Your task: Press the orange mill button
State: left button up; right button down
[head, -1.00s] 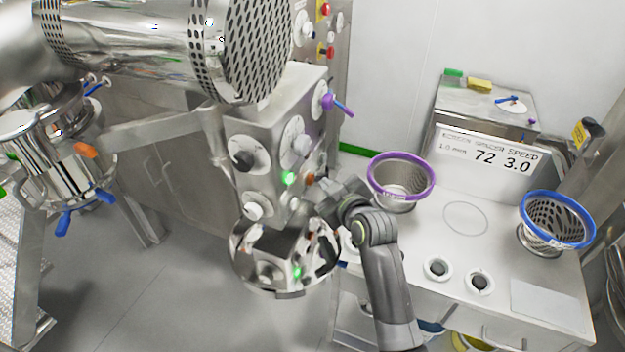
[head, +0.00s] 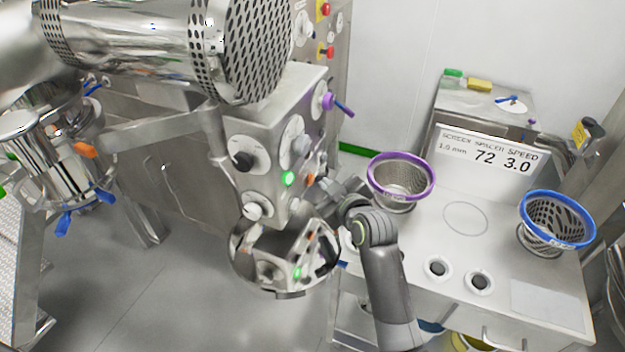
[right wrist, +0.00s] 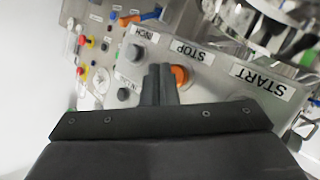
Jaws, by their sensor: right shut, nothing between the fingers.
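The orange mill button (head: 309,180) sits on the side face of the metal mill control box (head: 268,110), to the right of a lit green button (head: 288,179). In the right wrist view the orange button (right wrist: 180,75) is under a label reading STOP upside down. My right gripper (head: 325,188) is shut and empty, close to the box's lower right side. In the right wrist view its closed fingertips (right wrist: 160,72) are just left of the orange button and partly overlap its edge. Whether they touch it I cannot tell. My left gripper is not in view.
A purple-rimmed screen basket (head: 401,182) and a blue-rimmed one (head: 557,219) stand on the bench (head: 465,262) right of my arm. Grey INCH (right wrist: 134,53) and other buttons are near the fingertips. A shiny round metal bowl (head: 285,258) is below the box.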

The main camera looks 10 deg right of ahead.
dwell(0.4)
jog(key=shift+w+a, duration=0.25)
jog(key=shift+a, duration=0.1)
jog(key=shift+w+a, duration=0.25)
jog(key=shift+a, duration=0.15)
dwell(0.8)
jog(key=shift+d+p, duration=0.15)
jog(key=shift+p, duration=0.2)
jog(key=shift+s+d, duration=0.5)
jog(key=shift+d, duration=0.1)
jog(key=s+d, duration=0.1)
jog(key=s+d+p, duration=0.1)
jog(key=d+p, duration=0.1)
jog(key=d, duration=0.1)
jog(key=shift+s+d, duration=0.1)
jog(key=shift+s, duration=0.3)
